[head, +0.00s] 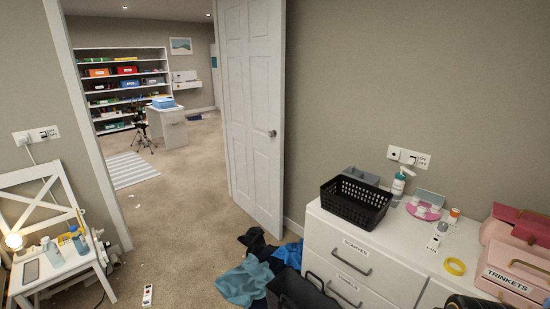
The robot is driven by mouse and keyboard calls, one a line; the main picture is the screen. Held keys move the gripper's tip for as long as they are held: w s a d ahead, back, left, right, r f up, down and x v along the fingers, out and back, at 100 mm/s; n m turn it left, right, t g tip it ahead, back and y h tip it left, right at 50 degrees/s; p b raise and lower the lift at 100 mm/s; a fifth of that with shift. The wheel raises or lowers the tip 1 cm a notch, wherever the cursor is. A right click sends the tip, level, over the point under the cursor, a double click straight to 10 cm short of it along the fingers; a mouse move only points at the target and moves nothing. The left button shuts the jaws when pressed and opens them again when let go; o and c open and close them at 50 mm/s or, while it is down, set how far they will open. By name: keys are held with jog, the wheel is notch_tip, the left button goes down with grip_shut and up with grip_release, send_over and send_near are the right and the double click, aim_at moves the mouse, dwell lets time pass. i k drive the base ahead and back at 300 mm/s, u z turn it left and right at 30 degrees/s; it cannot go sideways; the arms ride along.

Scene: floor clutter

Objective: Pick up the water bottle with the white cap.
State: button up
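A white chair (18,288) at the lower left holds two bottle-like things on its seat. One is a pale blue-grey bottle (53,254), upright near the middle of the seat. The other is a blue-grey bottle (79,242) nearer the seat's right side, beside some yellowish item. Both are small in the head view, so I cannot tell which has a white cap. A white pump bottle (398,186) stands on the white dresser at the right. My gripper is not in view.
A lamp (14,242) and a phone (31,271) share the chair seat. Clothes (245,281) and a black bin (297,292) lie before the dresser (345,245). A remote-like item (148,295) is on the floor.

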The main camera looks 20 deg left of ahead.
aim_at(56, 258)
jog(key=i, duration=0.25)
jog(key=u, duration=2.35)
jog(key=i, duration=3.2)
jog(key=u, duration=1.65)
jog(key=i, duration=0.55)
jog(key=u, duration=0.55)
